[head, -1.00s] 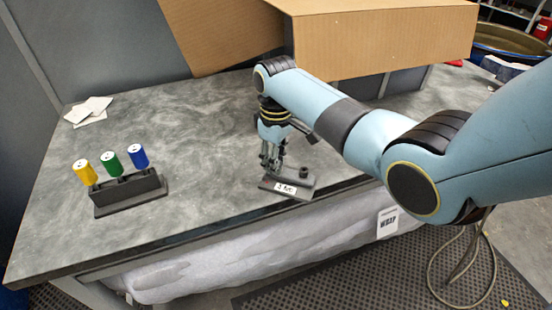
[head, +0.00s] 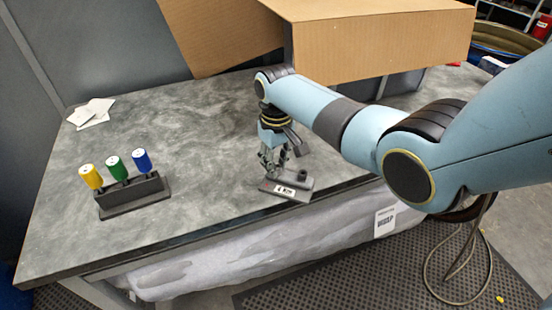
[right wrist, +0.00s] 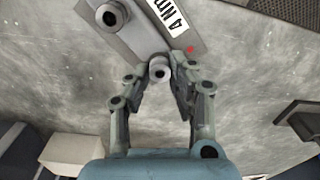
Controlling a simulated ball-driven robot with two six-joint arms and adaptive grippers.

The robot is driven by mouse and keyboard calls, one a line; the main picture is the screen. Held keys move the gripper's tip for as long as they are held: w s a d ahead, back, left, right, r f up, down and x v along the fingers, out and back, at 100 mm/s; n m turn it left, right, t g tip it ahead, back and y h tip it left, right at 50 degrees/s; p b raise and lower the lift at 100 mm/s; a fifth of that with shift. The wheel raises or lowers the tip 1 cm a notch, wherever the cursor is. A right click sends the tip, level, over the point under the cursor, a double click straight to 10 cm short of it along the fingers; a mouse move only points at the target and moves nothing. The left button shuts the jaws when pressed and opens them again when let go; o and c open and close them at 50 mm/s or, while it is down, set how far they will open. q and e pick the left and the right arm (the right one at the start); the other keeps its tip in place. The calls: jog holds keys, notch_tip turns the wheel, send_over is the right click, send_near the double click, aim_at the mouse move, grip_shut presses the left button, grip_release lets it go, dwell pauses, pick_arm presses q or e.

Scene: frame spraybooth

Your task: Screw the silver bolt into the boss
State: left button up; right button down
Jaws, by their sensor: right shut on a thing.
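A grey plate with a white torque label (head: 285,190) lies near the front edge of the table. My right gripper (head: 276,174) points down over this plate. In the right wrist view, its fingertips (right wrist: 160,72) are shut on the silver bolt (right wrist: 158,69), a small light-grey cylinder with a dark socket. The bolt is beside the plate's edge in that picture; its lower end is hidden, so I cannot tell whether it is in a hole. A larger grey cylinder with a dark hole (right wrist: 111,15), perhaps the boss, stands on the plate. My left gripper is not in view.
A dark stand (head: 133,197) holds yellow (head: 91,177), green (head: 117,168) and blue (head: 142,160) handled tools at the left. White papers (head: 91,112) lie at the far left. A cardboard box (head: 380,45) stands behind my arm. The table's middle is bare.

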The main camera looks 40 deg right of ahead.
jog(key=shift+r+m+p, duration=0.15)
jog(key=shift+m+p, duration=0.55)
jog(key=shift+m, duration=0.4)
jog(key=shift+s+m, duration=0.1)
jog(key=shift+m, duration=0.5)
jog(key=shift+d+m+p, duration=0.1)
jog(key=shift+m+p, duration=0.3)
jog(key=shift+m, duration=0.1)
jog(key=shift+f, duration=0.2)
